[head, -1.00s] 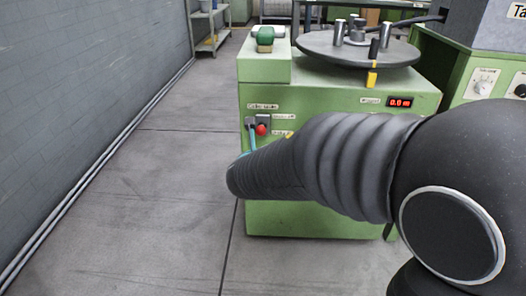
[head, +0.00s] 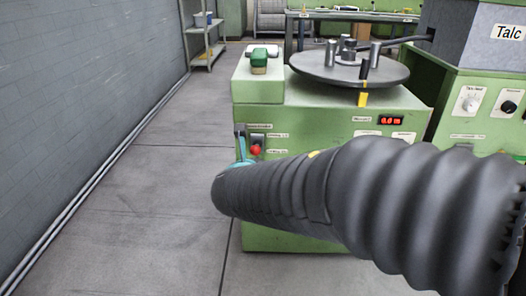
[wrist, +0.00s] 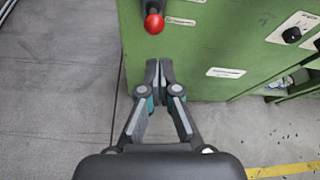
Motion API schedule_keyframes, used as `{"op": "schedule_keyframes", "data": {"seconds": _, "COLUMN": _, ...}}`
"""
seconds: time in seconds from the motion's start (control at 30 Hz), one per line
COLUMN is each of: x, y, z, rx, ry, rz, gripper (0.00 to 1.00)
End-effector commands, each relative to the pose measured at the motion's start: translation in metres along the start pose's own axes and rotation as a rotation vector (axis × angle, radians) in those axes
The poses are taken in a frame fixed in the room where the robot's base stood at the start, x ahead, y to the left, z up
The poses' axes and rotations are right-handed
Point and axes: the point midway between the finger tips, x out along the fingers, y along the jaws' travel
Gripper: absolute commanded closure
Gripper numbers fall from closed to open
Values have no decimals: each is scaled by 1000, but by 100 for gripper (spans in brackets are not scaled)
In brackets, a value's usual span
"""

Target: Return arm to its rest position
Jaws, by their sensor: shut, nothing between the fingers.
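My arm (head: 300,190) reaches in from the right in the head view, its dark ribbed cover in front of a green machine (head: 300,115). In the head view my gripper is mostly hidden behind the arm; only a bit of teal shows near the machine's left edge. In the wrist view my gripper (wrist: 159,68) is shut and empty, its fingertips together. It points toward the machine's green side (wrist: 205,55), just below a red knob (wrist: 154,23). The gap between fingertips and machine cannot be told.
A round dark turntable (head: 349,68) and a green-and-white object (head: 259,60) sit on top of the machine. A second green machine marked Talc (head: 495,85) stands at the right. A grey wall (head: 80,90) runs along the left. The floor (head: 130,200) between is clear.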

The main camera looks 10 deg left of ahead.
Motion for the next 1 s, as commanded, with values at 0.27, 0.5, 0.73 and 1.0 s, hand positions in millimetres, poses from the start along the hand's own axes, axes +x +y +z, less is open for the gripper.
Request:
{"op": "schedule_keyframes", "data": {"seconds": 0.27, "x": 0, "y": -9, "z": -14, "rx": 304, "ry": 46, "rz": -49, "gripper": 100}}
{"op": "schedule_keyframes", "data": {"seconds": 0.5, "x": -22, "y": -45, "z": -76, "rx": 944, "ry": 211, "rz": -265, "gripper": 100}}
{"op": "schedule_keyframes", "data": {"seconds": 0.73, "x": -69, "y": -107, "z": -128, "rx": 1652, "ry": 293, "rz": -602, "gripper": 100}}
{"op": "schedule_keyframes", "data": {"seconds": 1.0, "x": -142, "y": -157, "z": -172, "rx": 2471, "ry": 300, "rz": -1028, "gripper": 100}}
